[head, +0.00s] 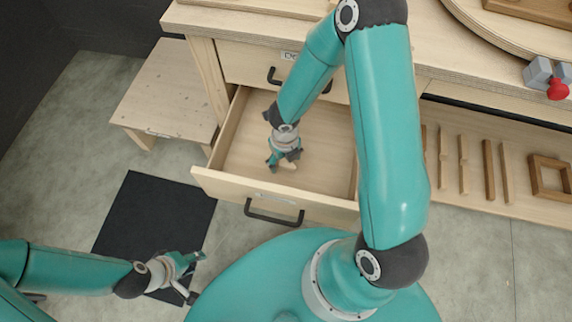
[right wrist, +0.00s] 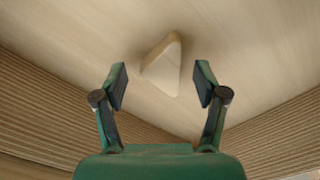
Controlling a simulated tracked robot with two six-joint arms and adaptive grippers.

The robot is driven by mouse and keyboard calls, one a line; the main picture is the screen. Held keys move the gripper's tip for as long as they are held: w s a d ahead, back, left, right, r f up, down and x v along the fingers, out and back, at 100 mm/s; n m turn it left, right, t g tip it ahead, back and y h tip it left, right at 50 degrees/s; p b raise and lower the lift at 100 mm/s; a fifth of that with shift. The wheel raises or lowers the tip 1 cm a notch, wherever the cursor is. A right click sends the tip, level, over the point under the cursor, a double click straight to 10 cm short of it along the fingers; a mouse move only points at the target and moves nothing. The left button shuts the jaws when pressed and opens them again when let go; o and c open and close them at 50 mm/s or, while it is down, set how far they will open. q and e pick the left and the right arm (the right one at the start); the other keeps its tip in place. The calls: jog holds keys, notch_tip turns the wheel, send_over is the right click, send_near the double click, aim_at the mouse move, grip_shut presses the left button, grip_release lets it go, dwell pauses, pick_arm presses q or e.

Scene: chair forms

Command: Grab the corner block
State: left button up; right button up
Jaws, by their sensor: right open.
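The corner block (right wrist: 162,66) is a small pale wooden triangle lying on the floor of the open drawer (head: 235,158). A bit of the block (head: 289,165) shows beside my right gripper (head: 284,161) in the head view; the rest is hidden. My right gripper is down inside the drawer. In the right wrist view its two open fingers (right wrist: 160,84) stand on either side of the block, with a gap on both sides. My left gripper (head: 194,277) is open and empty above the floor at the lower left.
A wooden stool (head: 165,95) stands left of the drawer. A black mat (head: 150,218) lies on the floor. A low shelf (head: 440,188) on the right holds several wooden strips and a square frame (head: 550,178). A clamp with a red knob (head: 557,88) sits on the bench's right.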

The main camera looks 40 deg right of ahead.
jog(key=shift+f, duration=0.65)
jog(key=c, duration=1)
jog(key=shift+c, duration=0.2)
